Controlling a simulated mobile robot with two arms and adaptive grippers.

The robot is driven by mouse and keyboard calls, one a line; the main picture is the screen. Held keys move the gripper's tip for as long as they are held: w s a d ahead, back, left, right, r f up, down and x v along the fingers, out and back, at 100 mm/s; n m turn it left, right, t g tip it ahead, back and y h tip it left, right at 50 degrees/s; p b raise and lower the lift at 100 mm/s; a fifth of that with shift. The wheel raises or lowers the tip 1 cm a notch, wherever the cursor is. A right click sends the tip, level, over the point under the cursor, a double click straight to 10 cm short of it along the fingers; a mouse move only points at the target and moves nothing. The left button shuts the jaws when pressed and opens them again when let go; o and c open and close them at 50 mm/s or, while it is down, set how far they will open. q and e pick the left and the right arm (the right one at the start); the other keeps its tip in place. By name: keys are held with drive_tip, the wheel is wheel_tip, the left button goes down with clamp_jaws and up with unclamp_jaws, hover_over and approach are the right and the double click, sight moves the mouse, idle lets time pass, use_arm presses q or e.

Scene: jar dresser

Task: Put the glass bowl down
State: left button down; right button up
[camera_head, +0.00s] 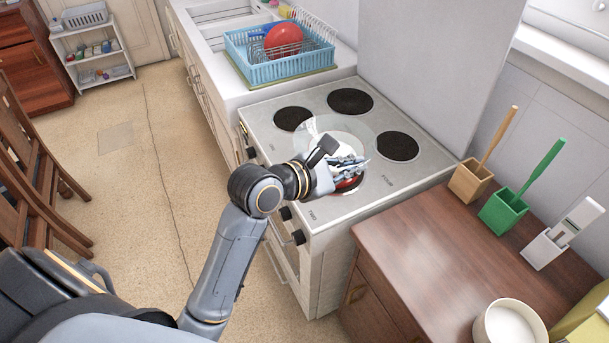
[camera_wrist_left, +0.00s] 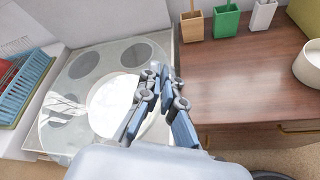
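The clear glass bowl (camera_head: 338,130) is a see-through round shape over the stove (camera_head: 285,165) in the head view, and the burners show through it. In the left wrist view the bowl (camera_wrist_left: 112,98) fills the area left of the fingers, with a bright round patch inside it. My left gripper (camera_head: 360,166) is at the bowl's near right side. In the left wrist view the gripper's fingers (camera_wrist_left: 163,80) are close together, on either side of the bowl's right rim. I cannot tell whether the bowl touches the stove top. My right gripper is out of view.
A blue dish rack (camera_head: 262,72) with a red bowl (camera_head: 283,40) stands behind the stove. The brown wooden counter (camera_head: 420,240) is mostly clear. Along its back stand wooden (camera_head: 470,182), green (camera_head: 503,212) and white (camera_head: 545,248) holders; a cream bowl (camera_head: 508,325) stands at the near right.

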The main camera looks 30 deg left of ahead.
sight(353, 145)
use_arm(q)
drive_tip(key=shift+w+a+r, duration=0.2)
drive_tip(key=shift+w+a, duration=0.05)
drive_tip(key=shift+a, duration=0.05)
drive_tip(key=w+f, duration=0.1)
drive_tip(key=w, duration=0.2)
drive_tip(key=w+a+f, duration=0.1)
drive_tip(key=w, duration=0.1)
drive_tip(key=w+a+f+p, duration=0.1)
drive_tip(key=w, duration=0.2)
drive_tip(key=shift+w+f, duration=0.35)
drive_tip(key=shift+f, duration=0.05)
drive_tip(key=w+f, duration=0.1)
drive_tip(key=f, duration=0.1)
drive_tip(key=w+f, duration=0.2)
drive_tip(key=w+a+f, duration=0.1)
drive_tip(key=f, duration=0.1)
drive_tip(key=shift+w, duration=0.4)
wheel_tip(353, 145, down, 2)
drive_tip(key=shift+f, duration=0.55)
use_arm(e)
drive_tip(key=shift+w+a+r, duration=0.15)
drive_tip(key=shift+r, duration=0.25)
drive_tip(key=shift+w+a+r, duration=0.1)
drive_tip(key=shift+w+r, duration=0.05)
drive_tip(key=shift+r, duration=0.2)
use_arm(q)
drive_tip(key=shift+f, duration=0.1)
